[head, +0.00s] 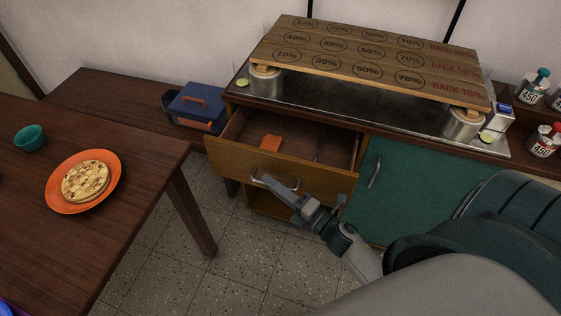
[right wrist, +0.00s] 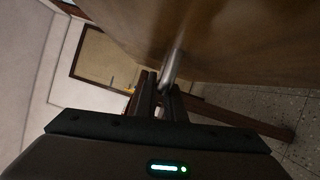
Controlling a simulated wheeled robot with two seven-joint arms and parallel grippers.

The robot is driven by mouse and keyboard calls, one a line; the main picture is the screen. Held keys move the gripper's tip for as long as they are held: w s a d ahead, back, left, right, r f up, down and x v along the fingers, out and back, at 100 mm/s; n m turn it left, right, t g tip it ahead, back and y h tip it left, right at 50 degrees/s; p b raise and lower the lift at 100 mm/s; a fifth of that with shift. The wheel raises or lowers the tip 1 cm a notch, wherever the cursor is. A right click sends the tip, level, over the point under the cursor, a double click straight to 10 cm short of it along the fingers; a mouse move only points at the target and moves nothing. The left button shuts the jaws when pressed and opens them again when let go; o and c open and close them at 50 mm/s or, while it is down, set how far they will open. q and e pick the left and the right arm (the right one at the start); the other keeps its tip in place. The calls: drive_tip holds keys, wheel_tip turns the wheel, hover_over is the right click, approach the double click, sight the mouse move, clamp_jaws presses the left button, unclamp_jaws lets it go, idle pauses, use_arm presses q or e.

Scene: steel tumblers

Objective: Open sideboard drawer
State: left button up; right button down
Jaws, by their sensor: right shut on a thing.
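The sideboard drawer (head: 237,149) has a wooden front and stands pulled out, so its inside shows. My right gripper (head: 292,194) is at the drawer front, shut on the metal drawer handle (head: 270,181). In the right wrist view the handle (right wrist: 171,68) runs between the two fingers (right wrist: 164,92), close to the wooden drawer front (right wrist: 220,40). My left gripper is not in view.
A green cabinet door (head: 400,185) is right of the drawer. A printed board (head: 365,55) rests on steel tumblers (head: 265,84) on the sideboard top. A table (head: 130,190) with an orange plate (head: 112,192) stands at left. Tiled floor between is clear.

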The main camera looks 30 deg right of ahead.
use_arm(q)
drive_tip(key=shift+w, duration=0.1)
use_arm(e)
drive_tip(key=s+a, duration=0.7)
drive_tip(key=a, duration=0.1)
drive_tip(key=shift+s+a, duration=0.2)
drive_tip(key=shift+a, duration=0.1)
drive_tip(key=c, duration=1.8)
unclamp_jaws()
drive_tip(key=shift+c, duration=0.2)
drive_tip(key=shift+d, duration=0.1)
